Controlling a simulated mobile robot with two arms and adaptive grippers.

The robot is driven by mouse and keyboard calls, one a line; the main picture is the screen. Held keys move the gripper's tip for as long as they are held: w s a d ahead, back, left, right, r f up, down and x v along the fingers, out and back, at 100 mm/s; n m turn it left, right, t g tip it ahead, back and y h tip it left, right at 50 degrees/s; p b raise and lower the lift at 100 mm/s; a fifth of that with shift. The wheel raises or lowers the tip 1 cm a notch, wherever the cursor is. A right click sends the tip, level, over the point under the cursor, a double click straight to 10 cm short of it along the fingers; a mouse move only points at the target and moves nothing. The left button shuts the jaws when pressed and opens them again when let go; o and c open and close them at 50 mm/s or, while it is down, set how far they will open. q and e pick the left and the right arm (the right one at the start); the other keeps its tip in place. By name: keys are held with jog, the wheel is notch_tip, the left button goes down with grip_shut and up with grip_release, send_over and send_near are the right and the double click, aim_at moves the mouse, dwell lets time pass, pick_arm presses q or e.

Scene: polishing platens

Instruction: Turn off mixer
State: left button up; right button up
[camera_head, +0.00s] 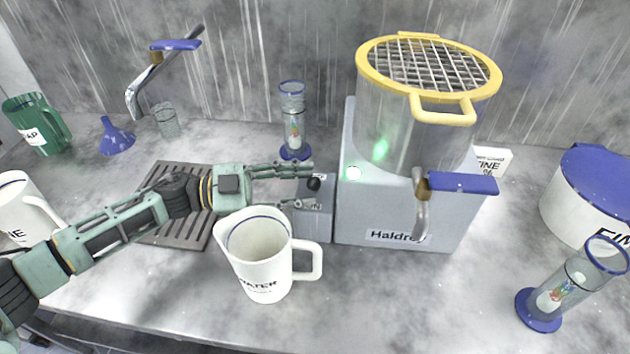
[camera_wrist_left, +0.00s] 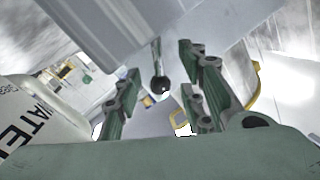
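The mixer (camera_head: 400,215) is a grey box labelled "Haldrey" with a clear-sided vessel (camera_head: 385,120) under a yellow-rimmed grid lid (camera_head: 430,65). A small bright light (camera_head: 353,173) glows on its casing, with a green glint on the vessel. A small grey switch box (camera_head: 314,222) adjoins the casing's left side and bears a black-knobbed lever (camera_head: 314,183). My left gripper (camera_head: 300,186) is open and empty, its fingertips beside the lever. In the left wrist view, the black knob (camera_wrist_left: 160,86) lies between the spread fingers of the gripper (camera_wrist_left: 160,88); contact cannot be told. My right gripper is out of view.
A white "WATER" jug (camera_head: 262,265) stands just in front of the switch box, close to my left gripper. A glass cylinder (camera_head: 292,120) stands behind. A drain grate (camera_head: 180,232) lies under my left arm.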

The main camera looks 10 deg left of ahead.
aim_at(315, 194)
pick_arm(q)
jog(key=shift+x, duration=1.55)
jog(key=shift+s, duration=0.1)
jog(key=shift+c, duration=0.3)
grip_shut()
